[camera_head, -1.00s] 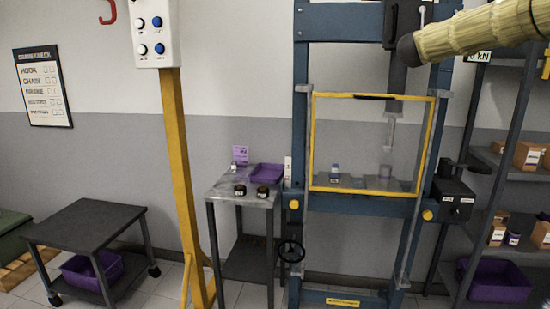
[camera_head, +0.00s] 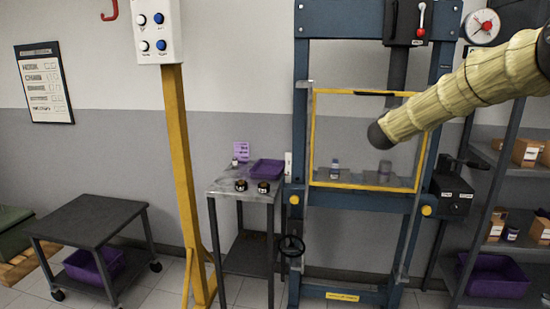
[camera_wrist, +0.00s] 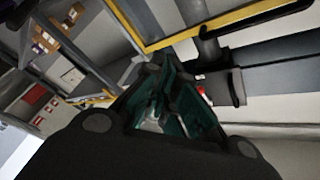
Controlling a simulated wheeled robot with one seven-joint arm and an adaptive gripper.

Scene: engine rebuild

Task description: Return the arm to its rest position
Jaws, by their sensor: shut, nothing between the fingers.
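My arm, in a cream ribbed sleeve, reaches in from the right in the head view and ends in a dark rounded tip in front of the blue press frame (camera_head: 301,130). My gripper's fingers do not show clearly there. In the wrist view my gripper (camera_wrist: 155,118) shows dark fingers with green inner pads, drawn together with nothing held between them. Beyond it the wrist view shows a yellow bar and dark press parts, tilted.
The press has a yellow-framed guard (camera_head: 312,140) with a small bottle behind it. A yellow post (camera_head: 180,170) and low cart (camera_head: 85,218) stand left. Shelves with boxes stand right.

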